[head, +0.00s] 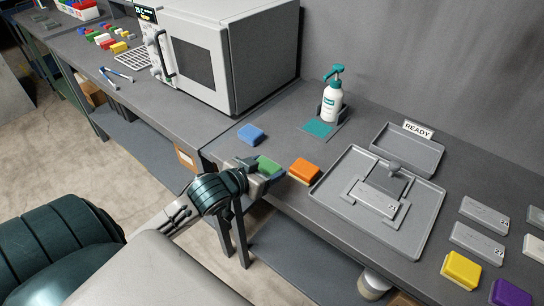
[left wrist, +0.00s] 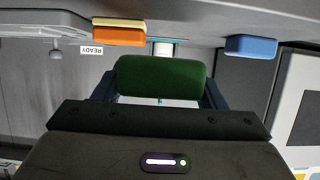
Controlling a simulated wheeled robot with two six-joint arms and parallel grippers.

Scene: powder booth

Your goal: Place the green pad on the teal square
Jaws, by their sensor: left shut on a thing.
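My left gripper (head: 267,172) is shut on the green pad (head: 268,166) near the front edge of the bench. The pad also shows between the fingers in the left wrist view (left wrist: 161,77). The teal square (head: 318,128) lies flat on the bench, behind and to the right of the gripper, in front of a pump bottle. The pad is apart from the square. My right gripper is not seen in either view.
A blue pad (head: 251,134) and an orange pad (head: 304,171) lie either side of the gripper. The pump bottle (head: 332,102) stands at the square's back edge. A grey tray (head: 330,196) with a fixture is at right, a READY tray (head: 381,139) behind it, and a white oven (head: 262,60) at left.

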